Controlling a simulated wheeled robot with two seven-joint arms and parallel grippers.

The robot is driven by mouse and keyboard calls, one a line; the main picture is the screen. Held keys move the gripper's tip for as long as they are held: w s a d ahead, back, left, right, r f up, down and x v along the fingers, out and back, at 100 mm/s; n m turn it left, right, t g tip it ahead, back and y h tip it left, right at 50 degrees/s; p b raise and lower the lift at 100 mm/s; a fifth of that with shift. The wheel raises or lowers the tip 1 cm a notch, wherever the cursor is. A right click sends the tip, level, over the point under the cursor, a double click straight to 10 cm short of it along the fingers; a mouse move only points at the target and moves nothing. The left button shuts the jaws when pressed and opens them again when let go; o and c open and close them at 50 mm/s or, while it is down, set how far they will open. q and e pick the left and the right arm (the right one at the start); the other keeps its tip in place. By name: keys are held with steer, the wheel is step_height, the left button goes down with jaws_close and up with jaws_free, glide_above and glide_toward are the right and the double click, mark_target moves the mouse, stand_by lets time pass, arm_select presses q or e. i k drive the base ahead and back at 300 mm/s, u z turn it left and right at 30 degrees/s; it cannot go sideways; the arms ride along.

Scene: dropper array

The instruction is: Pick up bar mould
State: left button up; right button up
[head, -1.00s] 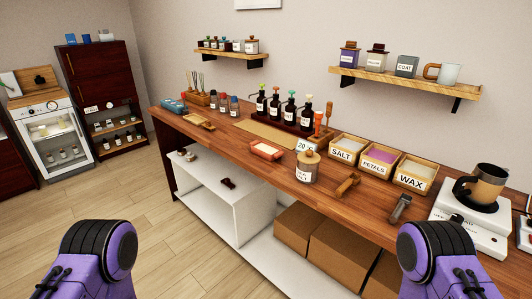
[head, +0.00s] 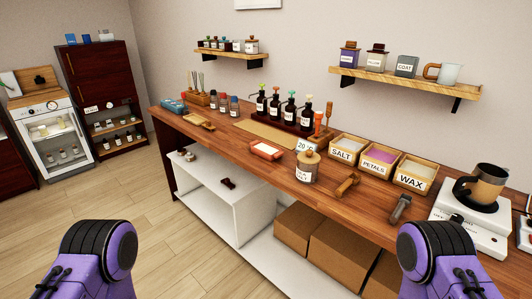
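A small orange-red rectangular tray with a pale inside, which looks like the bar mould (head: 266,150), lies flat on the wooden counter (head: 225,148). It sits near the front edge, left of a lidded jar (head: 307,167) and in front of a tan mat (head: 262,134). Nothing touches it from above. Only purple and black links of my two arms show at the bottom left and bottom right. Neither gripper is in view, so what they hold cannot be seen.
A row of dropper bottles (head: 290,114) stands behind the mould. Labelled boxes of salt (head: 342,155), petals (head: 374,168) and wax (head: 410,182) stand to the right, then a white hotplate (head: 455,222) with a mug. Open floor (head: 150,220) lies left of the counter.

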mark_target(270, 153)
steer(key=u, duration=1.2)
steer(key=i, duration=1.05)
steer(key=z, duration=2.45)
